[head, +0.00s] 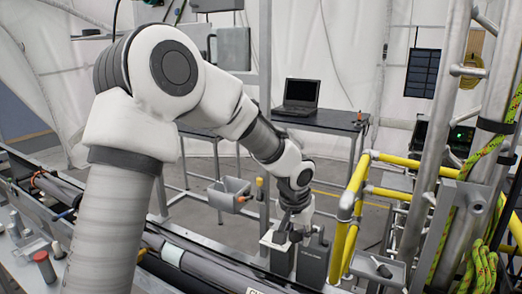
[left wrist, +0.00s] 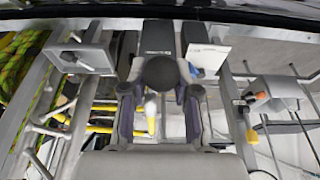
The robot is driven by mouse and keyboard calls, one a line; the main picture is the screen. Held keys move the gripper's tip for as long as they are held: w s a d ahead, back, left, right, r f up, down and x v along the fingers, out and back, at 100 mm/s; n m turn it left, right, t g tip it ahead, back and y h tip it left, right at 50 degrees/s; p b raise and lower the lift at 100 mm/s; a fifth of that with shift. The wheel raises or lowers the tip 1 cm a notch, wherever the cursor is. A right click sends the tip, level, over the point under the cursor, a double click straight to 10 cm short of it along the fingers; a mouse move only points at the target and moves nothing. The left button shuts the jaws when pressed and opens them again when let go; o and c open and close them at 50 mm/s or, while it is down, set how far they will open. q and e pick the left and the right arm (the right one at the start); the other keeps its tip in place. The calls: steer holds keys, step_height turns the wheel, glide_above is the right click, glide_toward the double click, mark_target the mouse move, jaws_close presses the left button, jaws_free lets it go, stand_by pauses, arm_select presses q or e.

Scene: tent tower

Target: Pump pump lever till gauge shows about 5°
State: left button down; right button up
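My left arm reaches across the head view, and its gripper (head: 293,222) points down beside two dark upright boxes (head: 313,262). In the left wrist view, a dark round knob (left wrist: 160,73), which looks like the end of the pump lever, sits between the fingertips of my left gripper (left wrist: 160,80). The lever's shaft and the pump body cannot be made out clearly. I cannot make out a gauge or its reading in either view. My right gripper is not in view.
Yellow rails (head: 345,220) and metal posts stand close to the right of my gripper. A grey box with an orange handle (head: 230,193) is to its left. A table with a laptop (head: 299,97) stands behind. Rope (head: 483,262) hangs at the far right.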

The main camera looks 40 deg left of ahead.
arm_select(q)
steer(key=shift+s+d+f+b, duration=0.1)
steer(key=shift+s+f+b, duration=0.25)
steer(key=shift+f+b, duration=1.75)
steer(key=shift+s+d+f+b, duration=0.1)
steer(key=shift+s+f+b, duration=0.3)
steer(key=shift+f+b, duration=1.65)
steer(key=shift+s+d+f+b, duration=0.1)
steer(key=shift+s+f+b, duration=0.25)
steer(key=shift+f+b, duration=1.75)
steer(key=r+p, duration=0.5)
steer(key=r, duration=0.1)
steer(key=shift+w+a+p, duration=0.1)
steer(key=shift+w+p, duration=0.2)
steer(key=shift+p, duration=0.1)
steer(key=r+p, duration=0.1)
steer(key=w+r+p, duration=0.1)
steer(key=r+p, duration=0.2)
steer(key=shift+w+a+r+p, duration=0.2)
steer(key=shift+w+p, duration=0.1)
steer(key=shift+p, duration=0.05)
steer(key=shift+f, duration=0.1)
